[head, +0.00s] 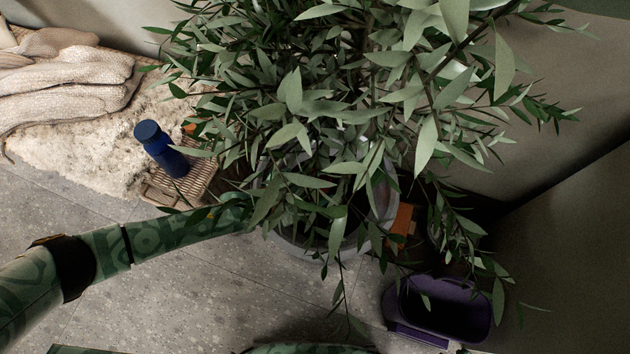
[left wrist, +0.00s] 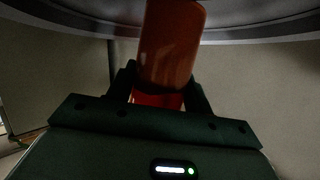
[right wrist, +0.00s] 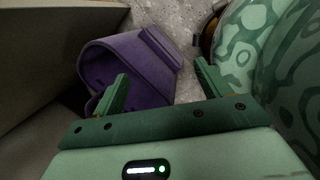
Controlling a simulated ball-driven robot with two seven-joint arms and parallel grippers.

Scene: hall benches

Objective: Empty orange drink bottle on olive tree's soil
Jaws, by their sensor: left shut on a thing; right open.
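The olive tree (head: 300,120) fills the middle of the head view in a round grey pot (head: 383,200); leaves hide its soil. My left arm reaches from the left into the leaves, which hide its gripper in the head view. In the left wrist view my left gripper (left wrist: 160,92) is shut on the orange bottle (left wrist: 172,45). The bottle's upper end is close to a curved grey rim (left wrist: 80,30) across the top; I cannot tell whether they touch. My right gripper (right wrist: 162,88) is open and empty, in front of a purple bin in the right wrist view.
The purple bin (head: 440,308) stands on the floor at the lower right, also in the right wrist view (right wrist: 130,65). A blue bottle (head: 160,148) stands on a woven tray (head: 200,187) at the left. An orange object (head: 403,222) lies beside the pot. Grey floor is clear at lower left.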

